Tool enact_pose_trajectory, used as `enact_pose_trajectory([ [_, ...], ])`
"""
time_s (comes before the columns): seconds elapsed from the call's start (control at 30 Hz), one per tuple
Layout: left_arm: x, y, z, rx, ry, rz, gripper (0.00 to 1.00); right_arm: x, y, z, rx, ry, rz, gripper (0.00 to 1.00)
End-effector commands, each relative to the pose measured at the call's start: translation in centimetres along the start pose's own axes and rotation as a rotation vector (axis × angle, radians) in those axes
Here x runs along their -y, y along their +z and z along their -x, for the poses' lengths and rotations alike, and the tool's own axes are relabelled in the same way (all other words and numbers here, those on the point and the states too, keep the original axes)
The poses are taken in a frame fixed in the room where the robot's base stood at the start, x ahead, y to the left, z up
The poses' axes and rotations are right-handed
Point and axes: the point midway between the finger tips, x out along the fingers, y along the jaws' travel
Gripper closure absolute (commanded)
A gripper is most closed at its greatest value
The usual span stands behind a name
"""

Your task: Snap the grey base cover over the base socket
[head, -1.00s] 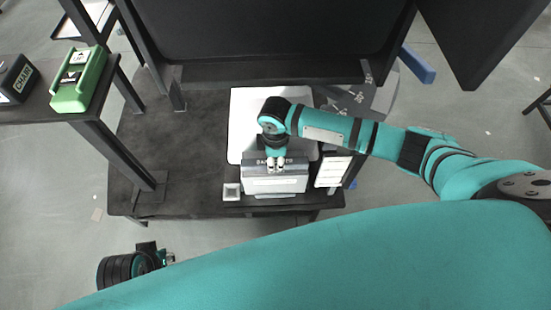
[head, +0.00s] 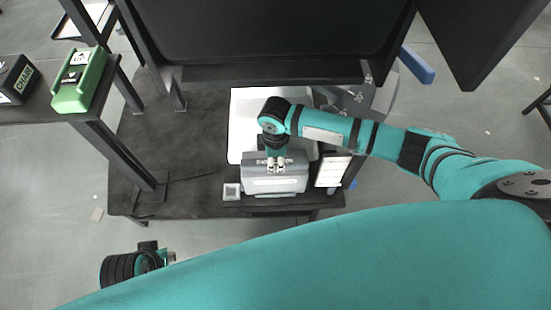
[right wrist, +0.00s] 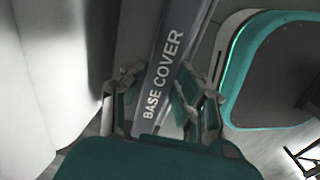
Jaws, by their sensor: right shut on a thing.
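The grey base cover (head: 290,184) is a wide box-like piece near the front edge of the black platform. My right gripper (head: 275,170) is shut on its upper edge from above. In the right wrist view the cover's dark top strip, lettered "BASE COVER" (right wrist: 163,75), runs between the fingers of the right gripper (right wrist: 165,105). The base socket cannot be made out; the cover and my arm hide the area beneath. I cannot tell whether the cover is seated. My left gripper (head: 167,257) hangs empty-looking at the lower left, away from the platform; its jaws are too small to read.
A white panel (head: 241,125) lies behind the cover. A green device (head: 78,80) and a dark "CHAIR" box (head: 15,78) stand on the left shelf. The platform's left part is mostly clear.

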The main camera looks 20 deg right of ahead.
Motion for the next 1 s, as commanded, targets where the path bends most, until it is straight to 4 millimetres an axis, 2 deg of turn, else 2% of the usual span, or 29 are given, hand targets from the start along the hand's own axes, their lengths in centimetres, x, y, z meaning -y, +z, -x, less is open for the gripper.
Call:
enact_pose_trajectory([
  [1.0, -0.10, -0.06, -0.76, -0.001, 0.002, 0.000, 1.00, 0.01, -0.01, -0.08, 0.000, 0.000, 0.000, 1.00],
])
